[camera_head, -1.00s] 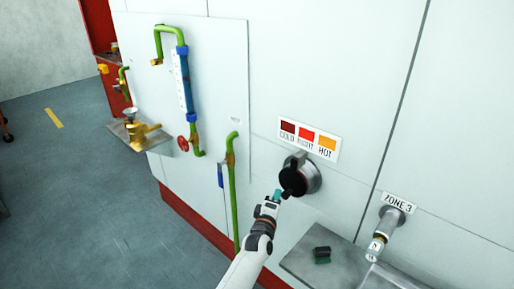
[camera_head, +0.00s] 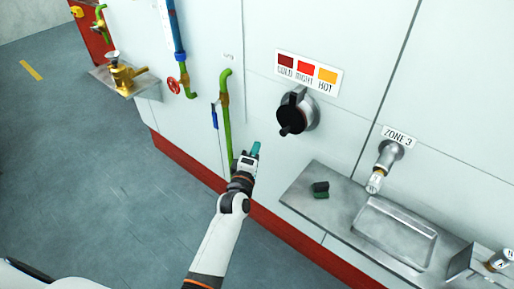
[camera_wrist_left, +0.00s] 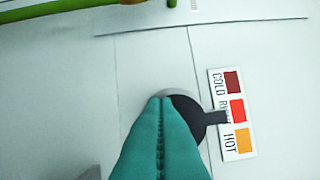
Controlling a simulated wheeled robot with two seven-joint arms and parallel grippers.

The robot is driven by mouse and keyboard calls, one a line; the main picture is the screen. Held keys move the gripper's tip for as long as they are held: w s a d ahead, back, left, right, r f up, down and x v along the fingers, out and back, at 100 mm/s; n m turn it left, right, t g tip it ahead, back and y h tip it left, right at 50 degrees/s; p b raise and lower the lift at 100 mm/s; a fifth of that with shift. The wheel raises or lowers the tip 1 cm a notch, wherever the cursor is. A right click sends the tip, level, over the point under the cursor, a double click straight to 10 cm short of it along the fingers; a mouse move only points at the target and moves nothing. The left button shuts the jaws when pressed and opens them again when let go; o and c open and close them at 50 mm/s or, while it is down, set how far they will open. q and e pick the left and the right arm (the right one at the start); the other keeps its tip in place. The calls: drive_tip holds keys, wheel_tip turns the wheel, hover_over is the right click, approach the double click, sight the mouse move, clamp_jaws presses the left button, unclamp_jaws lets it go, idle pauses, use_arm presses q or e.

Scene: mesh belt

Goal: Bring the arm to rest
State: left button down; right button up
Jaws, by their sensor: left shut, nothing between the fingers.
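My left gripper (camera_head: 254,150) is in front of the white panel, lower left of the black knob, with clear space between them in the head view. Its teal fingers are shut with nothing between them; they also fill the lower middle of the left wrist view (camera_wrist_left: 161,140). The black knob (camera_head: 292,116) sits below the COLD/RIGHT/HOT label (camera_head: 308,72). In the left wrist view the fingers cover part of the knob (camera_wrist_left: 190,112), and its pointer reaches toward the middle, red patch of the label (camera_wrist_left: 233,113). My right gripper is not in view.
Right of my left gripper, a metal shelf (camera_head: 300,192) holds a small dark green block (camera_head: 320,189) and a sunken tray (camera_head: 395,235). A nozzle (camera_head: 376,180) hangs under the ZONE 3 label (camera_head: 398,137). A green pipe (camera_head: 226,120) runs down to the left. Open floor lies left.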

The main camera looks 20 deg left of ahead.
use_arm(q)
drive_tip(key=s+d+f+m+g+h, duration=0.1)
drive_tip(key=s+f+m+g, duration=0.25)
drive_tip(key=s+f, duration=0.6)
drive_tip(key=s+d+f+m+g, duration=0.1)
drive_tip(key=s+f+m+g, duration=0.25)
drive_tip(key=f, duration=1.05)
drive_tip(key=s+d+f+m+g+h, duration=0.15)
drive_tip(key=s+f+m, duration=0.25)
drive_tip(key=s+f, duration=0.5)
drive_tip(key=s+a+f+m+g, duration=0.2)
drive_tip(key=s+f, duration=0.4)
drive_tip(key=s, duration=0.4)
drive_tip(key=s+a+f+m+g+y+b, duration=0.1)
drive_tip(key=s+a+f+m+g, duration=0.2)
drive_tip(key=s, duration=0.7)
drive_tip(key=s+a+f+m+g+y, duration=0.1)
drive_tip(key=s+a+f+m+g, duration=0.1)
drive_tip(key=s+f, duration=0.6)
drive_tip(key=s+m+g, duration=0.1)
drive_tip(key=s+g, duration=0.1)
drive_tip(key=s, duration=0.1)
drive_tip(key=shift+a+f+m, duration=0.2)
drive_tip(key=shift+f+m, duration=0.1)
drive_tip(key=shift+f, duration=0.05)
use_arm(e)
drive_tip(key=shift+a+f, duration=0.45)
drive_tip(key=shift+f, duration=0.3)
use_arm(q)
drive_tip(key=shift+s, duration=0.1)
